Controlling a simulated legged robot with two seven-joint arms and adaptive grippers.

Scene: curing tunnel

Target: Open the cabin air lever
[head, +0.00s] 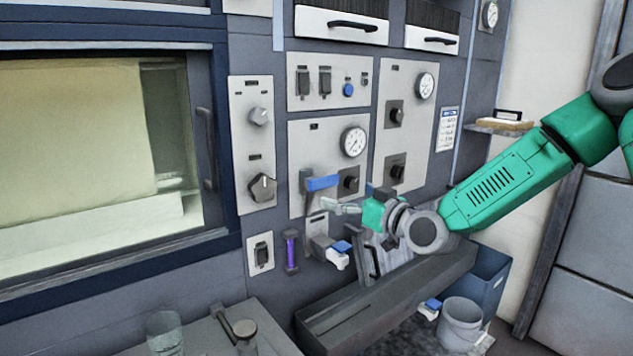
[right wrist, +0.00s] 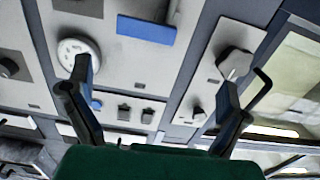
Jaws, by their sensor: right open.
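A lever with a blue handle (head: 321,183) sits on the grey panel below a round gauge. Its handle lies nearly level, with its grey pivot at the left end. Its label is too small to read. In the right wrist view, turned upside down, the blue handle (right wrist: 147,29) shows beyond the fingertips. My right gripper (head: 338,207) is just below and right of the handle in the head view. Its two fingers (right wrist: 155,75) are spread wide, with nothing between them and no visible contact with the lever. My left gripper is not in view.
A lower blue-handled valve (head: 342,247) and a purple tube (head: 291,251) sit under the lever. The gauge (head: 353,142) and dark knobs (head: 348,181) are close by. A grey trough (head: 400,295) juts out below. A windowed door with a dark handle (head: 207,150) stands left.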

